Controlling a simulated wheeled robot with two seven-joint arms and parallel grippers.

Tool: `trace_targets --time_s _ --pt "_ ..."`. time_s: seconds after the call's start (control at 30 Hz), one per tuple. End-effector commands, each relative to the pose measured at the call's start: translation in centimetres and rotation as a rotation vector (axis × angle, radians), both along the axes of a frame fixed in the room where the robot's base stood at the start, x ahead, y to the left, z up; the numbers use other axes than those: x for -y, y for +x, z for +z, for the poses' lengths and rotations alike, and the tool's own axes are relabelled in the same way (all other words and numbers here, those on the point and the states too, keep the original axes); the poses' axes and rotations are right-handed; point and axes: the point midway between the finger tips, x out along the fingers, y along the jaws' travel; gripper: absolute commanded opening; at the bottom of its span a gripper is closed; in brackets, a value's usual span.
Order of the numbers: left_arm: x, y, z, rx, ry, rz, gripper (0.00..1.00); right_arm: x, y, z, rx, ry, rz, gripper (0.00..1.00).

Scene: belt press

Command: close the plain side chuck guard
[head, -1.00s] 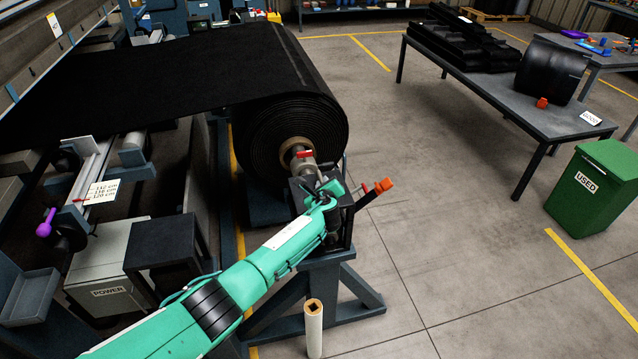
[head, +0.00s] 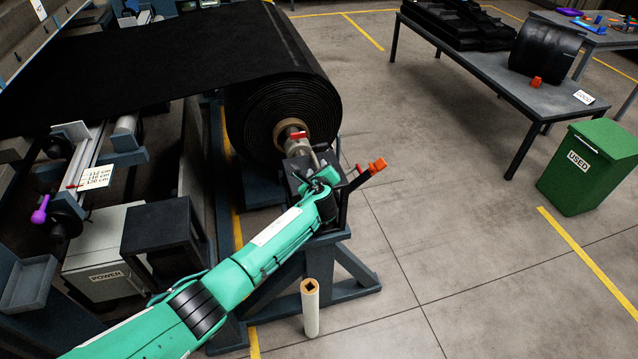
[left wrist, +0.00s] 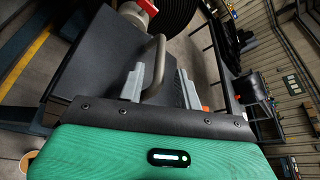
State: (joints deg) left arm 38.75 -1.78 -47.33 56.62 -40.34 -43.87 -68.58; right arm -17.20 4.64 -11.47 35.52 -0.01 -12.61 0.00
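The plain side chuck guard appears to be the dark panel (left wrist: 105,55) with a bent metal handle (left wrist: 159,58) in the left wrist view. In the head view the dark chuck housing (head: 297,182) sits on the blue stand at the near end of the black belt roll (head: 285,95). My left gripper (head: 322,182) is at this housing, partly hidden by its own wrist. In the left wrist view its fingers (left wrist: 160,88) are apart, with the handle between them and a gap to the right finger. My right gripper is not in view.
A black lever with an orange end (head: 376,165) sticks out right of the housing. A pale tube (head: 310,308) stands upright by the blue stand (head: 335,268). A table (head: 540,98) and a green USED bin (head: 590,170) are at the right. Floor between is clear.

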Motion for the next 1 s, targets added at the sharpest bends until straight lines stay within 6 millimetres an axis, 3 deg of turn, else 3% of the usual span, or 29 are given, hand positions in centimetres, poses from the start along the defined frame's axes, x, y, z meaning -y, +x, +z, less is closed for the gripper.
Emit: trace_targets --time_s 0.6,1.0 --pt "0.4 -8.0 2.5 0.000 -0.001 -0.002 0.34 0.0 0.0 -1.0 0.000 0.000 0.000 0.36" --pt "0.5 -9.3 3.1 0.000 0.001 0.000 0.34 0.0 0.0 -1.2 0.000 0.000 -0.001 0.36"
